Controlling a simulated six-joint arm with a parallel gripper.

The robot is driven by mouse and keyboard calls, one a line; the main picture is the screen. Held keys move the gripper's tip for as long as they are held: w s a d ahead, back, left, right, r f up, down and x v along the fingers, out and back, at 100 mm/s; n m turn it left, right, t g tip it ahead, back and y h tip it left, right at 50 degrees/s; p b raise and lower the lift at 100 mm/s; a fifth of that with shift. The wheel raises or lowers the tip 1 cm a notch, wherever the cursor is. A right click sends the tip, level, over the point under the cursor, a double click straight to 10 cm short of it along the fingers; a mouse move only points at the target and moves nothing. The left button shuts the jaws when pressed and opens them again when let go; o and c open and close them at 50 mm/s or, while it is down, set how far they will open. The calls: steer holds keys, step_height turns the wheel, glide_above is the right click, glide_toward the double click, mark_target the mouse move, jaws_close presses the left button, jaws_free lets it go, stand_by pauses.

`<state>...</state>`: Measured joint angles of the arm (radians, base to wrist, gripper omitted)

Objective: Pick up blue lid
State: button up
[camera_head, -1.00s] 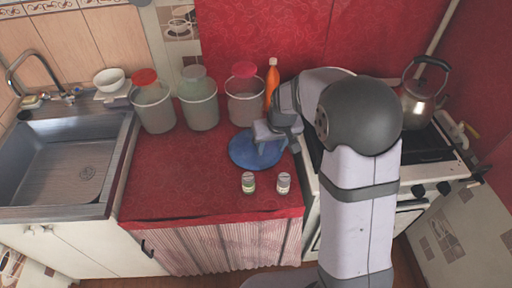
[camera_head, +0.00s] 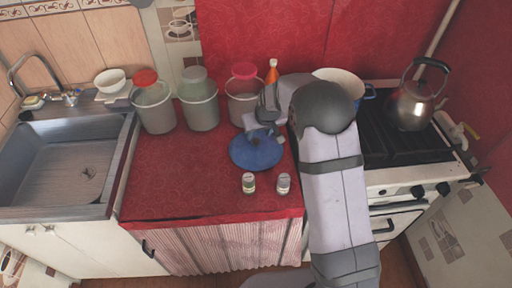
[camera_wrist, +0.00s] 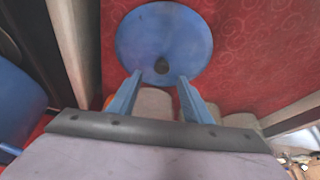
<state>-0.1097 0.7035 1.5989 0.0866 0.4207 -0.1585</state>
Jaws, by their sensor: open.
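The blue lid (camera_head: 256,150) lies flat on the red oilcloth counter, a round disc with a dark knob at its middle. In the wrist view the blue lid (camera_wrist: 165,40) shows nearly whole, with its dark knob (camera_wrist: 161,66) close to the fingertips. My gripper (camera_head: 262,132) is above the back part of the lid. In the wrist view my gripper (camera_wrist: 160,78) is open and its two blue-grey fingers stand apart on either side of the knob's line. The knob appears beyond the tips, and nothing is held.
Two small jars (camera_head: 249,183) (camera_head: 284,183) stand in front of the lid. Several clear containers, including one with a pink lid (camera_head: 244,72), and an orange bottle (camera_head: 272,72) stand behind. A white pot (camera_head: 340,80) and kettle (camera_head: 415,100) are on the stove.

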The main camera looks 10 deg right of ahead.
mark_target(256, 140)
steer(key=shift+f, duration=0.15)
steer(key=shift+p+x, duration=1.15)
steer(key=shift+x, duration=1.3)
steer(key=shift+s+a, duration=0.15)
jaws_close()
